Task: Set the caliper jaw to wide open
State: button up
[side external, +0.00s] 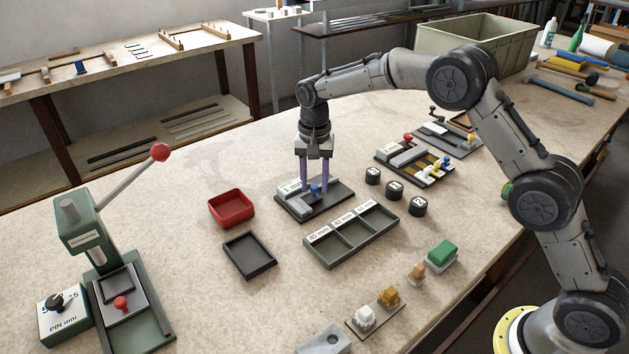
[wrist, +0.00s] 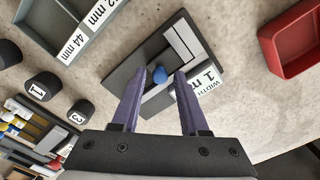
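The caliper (side external: 330,205) is a dark plate with light grey bars, lying on the bench under my gripper. It shows in the wrist view (wrist: 127,76) with a white label (wrist: 205,82) reading "WIDTH 1 mm". A blue knob (wrist: 160,74) stands on its sliding jaw and shows as a small blue spot in the side view (side external: 315,189). My gripper (side external: 314,187) points down over the plate. Its two purple fingers (wrist: 160,80) are apart, one on each side of the blue knob. I see gaps between the knob and the fingers in the wrist view.
A grey tray (side external: 314,258) with millimetre-labelled compartments is in front. A red bin (side external: 231,226) and a dark tray (side external: 268,270) are to the left. Several black numbered blocks (side external: 394,188) and another fixture (side external: 385,154) with coloured knobs are to the right. A green press (side external: 75,230) stands far left.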

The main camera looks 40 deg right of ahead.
grip_shut()
jog(key=shift+r, duration=0.1)
dwell(1.1)
